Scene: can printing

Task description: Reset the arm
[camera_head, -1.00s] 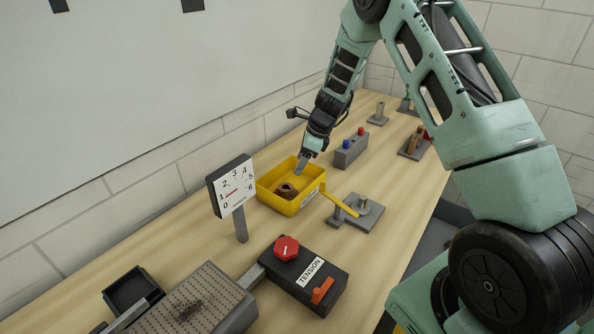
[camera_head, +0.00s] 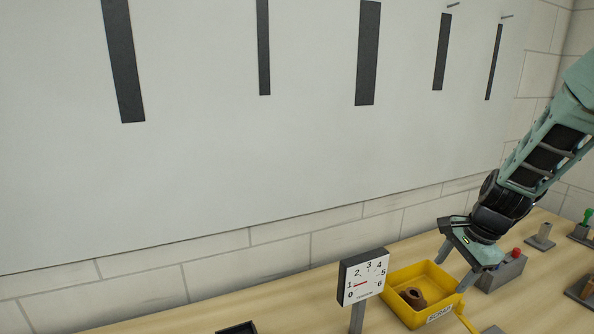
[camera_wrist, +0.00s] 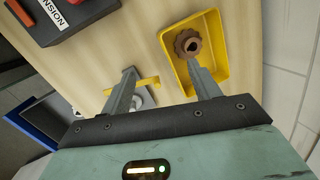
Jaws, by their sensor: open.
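My gripper (camera_head: 456,265) is open and empty, hanging just above the right side of the yellow bin (camera_head: 432,270) in the head view. In the wrist view my gripper (camera_wrist: 160,82) has its fingers spread wide. One finger shows over the bin (camera_wrist: 224,52), near the brown ring-shaped part (camera_wrist: 183,43) lying inside it. The other finger shows over the yellow lever (camera_wrist: 145,83) on a small fixture. The brown part also lies in the bin in the head view (camera_head: 413,297). My arm reaches in from the right.
A dial gauge (camera_head: 363,277) stands left of the bin. A grey block with a red button (camera_head: 503,272) sits close behind my gripper. Other small fixtures (camera_head: 540,238) stand to the right. A black tension box (camera_wrist: 62,12) shows in the wrist view. The wall board (camera_head: 200,150) is behind.

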